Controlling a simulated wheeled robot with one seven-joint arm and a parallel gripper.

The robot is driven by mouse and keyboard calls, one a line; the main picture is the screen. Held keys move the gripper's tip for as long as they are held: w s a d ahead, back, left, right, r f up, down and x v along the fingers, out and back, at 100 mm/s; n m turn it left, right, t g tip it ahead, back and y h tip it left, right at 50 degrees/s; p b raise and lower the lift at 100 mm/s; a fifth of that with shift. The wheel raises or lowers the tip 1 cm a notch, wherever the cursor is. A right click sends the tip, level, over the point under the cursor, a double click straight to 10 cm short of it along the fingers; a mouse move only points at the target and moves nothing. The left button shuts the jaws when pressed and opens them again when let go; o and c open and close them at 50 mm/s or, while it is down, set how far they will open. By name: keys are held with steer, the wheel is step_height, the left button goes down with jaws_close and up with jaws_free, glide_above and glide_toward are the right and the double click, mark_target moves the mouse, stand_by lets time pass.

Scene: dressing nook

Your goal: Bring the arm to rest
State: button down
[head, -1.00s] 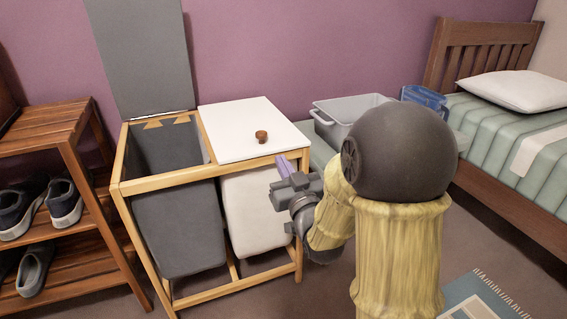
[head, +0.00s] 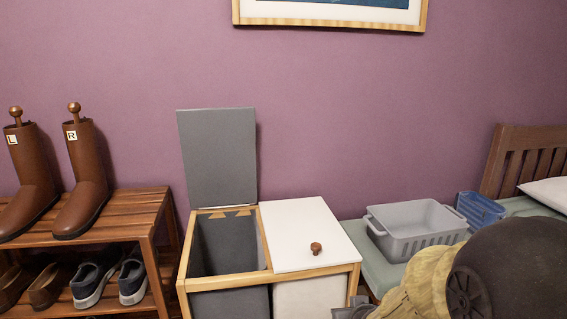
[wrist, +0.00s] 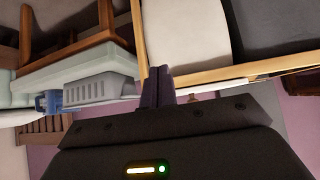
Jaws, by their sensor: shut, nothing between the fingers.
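My gripper (wrist: 157,88) shows in the wrist view, its two dark purple fingers together with nothing between them. In that view, which is turned about upside down, the fingers lie in front of the hamper's wooden frame (wrist: 225,72). In the head view my arm fills the lower right corner, and the fingers are out of the picture. The hamper's left bin (head: 228,246) is open, with its grey lid (head: 217,157) standing up against the wall. The white lid (head: 300,229) with a round wooden knob (head: 316,248) is shut.
A wooden shoe rack (head: 120,213) with boots and shoes stands left of the hamper. To the right, a grey basket (head: 415,238) and a blue basket (head: 480,208) rest on a pale green surface, beside the bed's headboard (head: 524,150). A framed picture (head: 330,22) hangs above.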

steer(key=s+r+g+p, duration=0.3)
steer(key=s+p, duration=0.1)
steer(key=s, duration=0.2)
steer(key=s+r+g+p, duration=0.3)
steer(key=s+g+p, duration=0.1)
steer(key=s, duration=0.3)
steer(key=w+p+v, duration=0.3)
steer(key=p+v, duration=1.4)
steer(key=p, duration=0.1)
steer(key=w+r+p+v, duration=0.1)
steer(key=w+p+v, duration=0.3)
steer(key=p+v, duration=1.4)
steer(key=shift+w+a+r+m, duration=0.25)
steer(key=shift+w+m, duration=0.05)
steer(key=shift+w, duration=0.05)
steer(key=shift+r, duration=0.35)
